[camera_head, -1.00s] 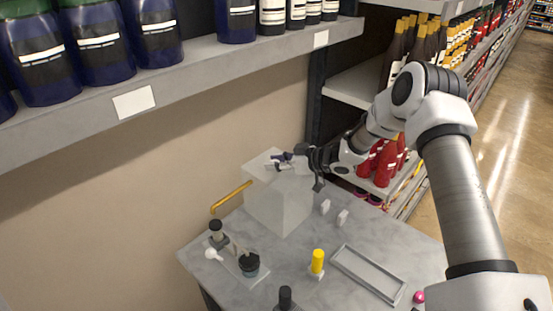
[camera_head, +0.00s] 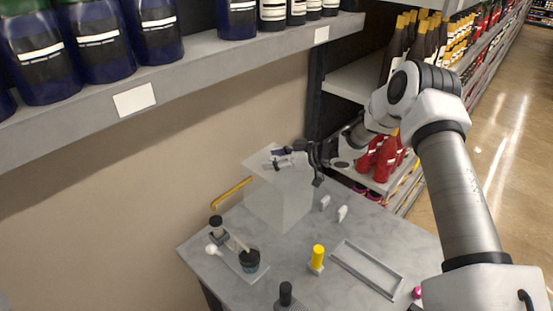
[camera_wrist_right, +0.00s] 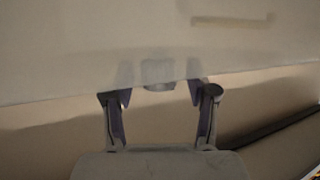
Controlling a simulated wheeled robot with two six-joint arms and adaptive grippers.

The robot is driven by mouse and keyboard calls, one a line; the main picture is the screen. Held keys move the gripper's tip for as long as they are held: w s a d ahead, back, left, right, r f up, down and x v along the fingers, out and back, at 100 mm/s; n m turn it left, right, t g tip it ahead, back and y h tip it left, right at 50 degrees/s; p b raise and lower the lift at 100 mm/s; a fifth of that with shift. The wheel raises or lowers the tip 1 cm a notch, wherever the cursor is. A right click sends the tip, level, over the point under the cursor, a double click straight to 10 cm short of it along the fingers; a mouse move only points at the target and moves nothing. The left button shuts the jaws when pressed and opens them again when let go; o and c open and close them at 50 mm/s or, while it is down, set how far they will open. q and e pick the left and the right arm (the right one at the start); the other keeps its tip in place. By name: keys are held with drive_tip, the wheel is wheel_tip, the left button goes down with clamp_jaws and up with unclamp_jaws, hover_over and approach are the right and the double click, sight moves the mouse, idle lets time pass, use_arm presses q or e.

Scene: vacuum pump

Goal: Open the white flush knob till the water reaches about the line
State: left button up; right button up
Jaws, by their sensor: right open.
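A pale box-shaped tank (camera_head: 280,200) stands on the grey table. My right gripper (camera_head: 272,158) is at the tank's top, with its fingers pointing left. In the right wrist view, the two fingers (camera_wrist_right: 158,100) are apart and empty, facing a pale surface. A small grey block-like shape (camera_wrist_right: 158,74) shows between and beyond the fingertips; I cannot tell if they touch it. Two small white handles, one left (camera_head: 324,202) and one right (camera_head: 342,213), stand beside the tank. I cannot tell which white part is the flush knob, and no water line is readable. My left gripper is out of view.
A yellow pipe (camera_head: 232,194) runs beside the tank. A yellow-capped part (camera_head: 317,257), an empty grey tray (camera_head: 367,271), a black-topped part (camera_head: 285,294) and a white ball-ended piece (camera_head: 212,249) are on the table. A bottle shelf (camera_head: 200,75) overhangs at the back.

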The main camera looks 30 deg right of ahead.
drive_tip(key=v, duration=1.2)
drive_tip(key=shift+w+f, duration=0.1)
